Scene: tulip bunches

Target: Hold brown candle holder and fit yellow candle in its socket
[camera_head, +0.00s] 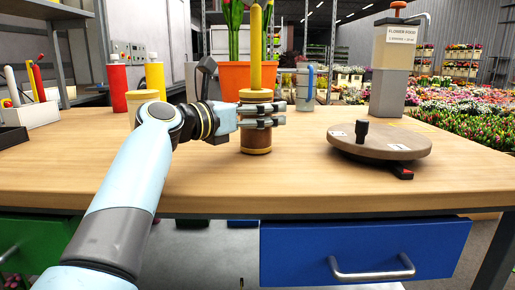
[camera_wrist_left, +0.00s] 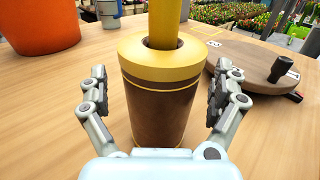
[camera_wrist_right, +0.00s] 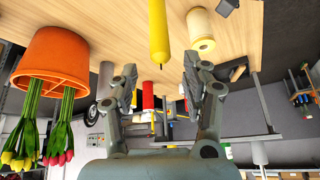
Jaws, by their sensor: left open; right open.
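The brown candle holder (camera_head: 257,142), a brown cylinder with a yellow rim, stands upright on the table. The yellow candle (camera_head: 256,50) stands upright, its lower end inside the holder's dark socket in the left wrist view (camera_wrist_left: 165,22). How deep it sits is hidden. My left gripper (camera_head: 262,117) is open, its fingers on either side of the holder, with gaps showing in the left wrist view. My right gripper (camera_wrist_right: 160,85) is open and empty; its upside-down view shows the candle's wick end (camera_wrist_right: 159,45) beyond the fingertips. It is not seen in the head view.
An orange pot (camera_head: 232,80) of tulips stands behind the holder. A round brown turntable (camera_head: 400,145) with a black knob and a dispenser (camera_head: 390,85) are to the right. A cream cylinder (camera_head: 138,97) and red and yellow bottles are left. The table front is clear.

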